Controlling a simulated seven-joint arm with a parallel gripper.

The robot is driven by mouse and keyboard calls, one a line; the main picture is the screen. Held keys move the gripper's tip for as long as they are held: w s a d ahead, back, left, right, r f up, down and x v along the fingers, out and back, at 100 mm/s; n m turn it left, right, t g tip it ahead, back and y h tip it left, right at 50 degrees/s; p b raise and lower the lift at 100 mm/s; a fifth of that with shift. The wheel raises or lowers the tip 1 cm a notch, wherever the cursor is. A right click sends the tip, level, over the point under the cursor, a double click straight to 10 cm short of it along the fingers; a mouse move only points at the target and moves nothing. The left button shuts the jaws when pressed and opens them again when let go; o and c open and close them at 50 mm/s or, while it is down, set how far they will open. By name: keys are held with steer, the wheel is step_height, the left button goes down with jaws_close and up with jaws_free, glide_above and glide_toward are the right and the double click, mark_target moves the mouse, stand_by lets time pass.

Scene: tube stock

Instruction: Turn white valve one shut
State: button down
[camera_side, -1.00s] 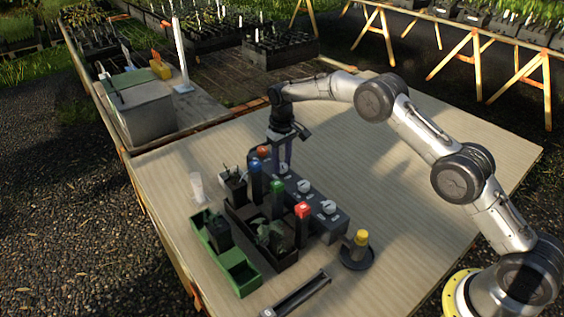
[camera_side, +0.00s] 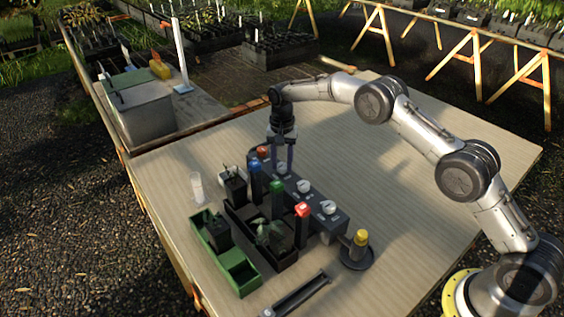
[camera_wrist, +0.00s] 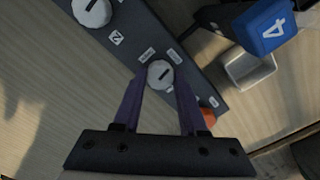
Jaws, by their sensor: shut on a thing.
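White valve one (camera_wrist: 160,73) is a small round white knob with a dark slanted line on its top. It sits on the dark grey valve box (camera_wrist: 196,78), with small white labels around it that are too small to read surely. My gripper (camera_wrist: 158,78) points down with its two purple fingers on either side of the knob, shut on it. In the side view my gripper (camera_side: 282,166) stands at the far part of the box (camera_side: 318,198). A second white knob (camera_wrist: 92,10), labelled 2, shows in the wrist view. Further white knobs (camera_side: 304,186) (camera_side: 329,207) sit nearer the camera.
An orange-red knob (camera_side: 262,152) is at the box's far end. Blue (camera_side: 254,168), green (camera_side: 277,187) and red-topped (camera_side: 302,211) posts stand close along the box's left. A yellow-topped piece (camera_side: 360,240) stands at the near end. The table right of the box is clear.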

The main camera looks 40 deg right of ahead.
mark_target(282, 165)
steer(key=shift+r+m, duration=0.1)
steer(key=shift+m, duration=0.7)
steer(key=shift+c, duration=2.2)
jaws_free()
step_height(282, 165, up, 14)
